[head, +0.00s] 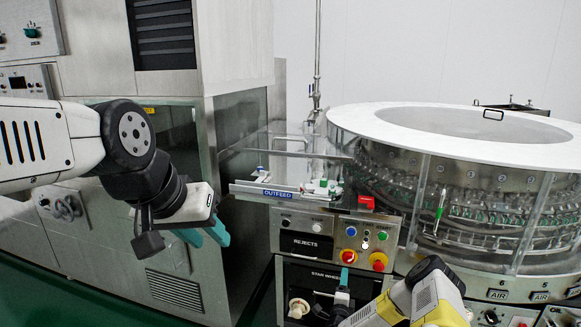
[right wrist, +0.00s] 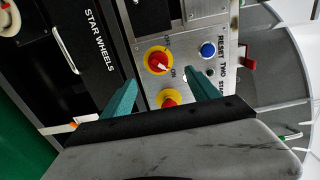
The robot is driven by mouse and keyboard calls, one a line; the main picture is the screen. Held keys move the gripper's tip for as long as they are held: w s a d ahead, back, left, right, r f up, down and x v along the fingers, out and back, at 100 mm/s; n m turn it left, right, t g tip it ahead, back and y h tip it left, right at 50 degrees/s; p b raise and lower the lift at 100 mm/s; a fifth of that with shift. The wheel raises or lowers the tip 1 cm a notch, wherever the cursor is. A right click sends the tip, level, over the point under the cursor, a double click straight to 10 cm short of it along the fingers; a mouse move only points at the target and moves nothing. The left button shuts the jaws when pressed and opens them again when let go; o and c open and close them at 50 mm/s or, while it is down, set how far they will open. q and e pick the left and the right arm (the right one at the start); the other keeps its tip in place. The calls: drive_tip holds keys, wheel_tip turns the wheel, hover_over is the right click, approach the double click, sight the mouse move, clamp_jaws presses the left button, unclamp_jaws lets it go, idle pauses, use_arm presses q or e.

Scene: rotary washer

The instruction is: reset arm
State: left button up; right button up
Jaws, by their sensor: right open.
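My left gripper (head: 207,236) hangs in front of the grey cabinet in the head view. Its two teal fingers look apart with nothing between them. My right arm comes in at the bottom of the head view, and a teal finger of its gripper (head: 344,278) shows in front of the star wheels panel. In the right wrist view my right gripper (right wrist: 161,88) is open and empty. Its fingers point towards the control panel (right wrist: 190,45), on either side of a yellow and red knob (right wrist: 159,61). I cannot tell how far they are from the panel.
The round washer (head: 470,150) with a white rim stands at the right. The outfeed shelf (head: 285,192) juts out beside it, above the panel (head: 320,225) with buttons and knobs. The grey cabinet (head: 165,255) fills the left. Green floor (head: 60,290) is open at lower left.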

drive_tip(key=w+a+r+n+g+y, duration=0.1)
drive_tip(key=w+r+n+y, duration=0.15)
drive_tip(key=r, duration=0.35)
drive_tip(key=w+a+r+n+y, duration=0.2)
drive_tip(key=w+r+n, duration=0.1)
drive_tip(key=r+n, duration=0.15)
drive_tip(key=w+a+r+n+g+y, duration=0.1)
drive_tip(key=w+r+n+y, duration=0.15)
drive_tip(key=r, duration=0.45)
drive_tip(key=s+a+r+n+g, duration=0.15)
drive_tip(key=s+r+n, duration=0.35)
drive_tip(key=r, duration=0.6)
drive_tip(key=s+r+n+g, duration=0.3)
drive_tip(key=s+r, duration=0.3)
drive_tip(key=r, duration=0.4)
drive_tip(key=s+r+n+g, duration=0.1)
drive_tip(key=s+r, duration=0.2)
drive_tip(key=s, duration=0.8)
drive_tip(key=s+r+n+g, duration=0.1)
drive_tip(key=s+r+g, duration=0.1)
drive_tip(key=s, duration=1)
drive_tip(key=s+r+n+g, duration=0.1)
drive_tip(key=s+r, duration=0.3)
drive_tip(key=s, duration=0.7)
drive_tip(key=shift+s+r+n+g, duration=0.25)
drive_tip(key=shift+n+g, duration=0.1)
drive_tip(key=shift+n, duration=0.1)
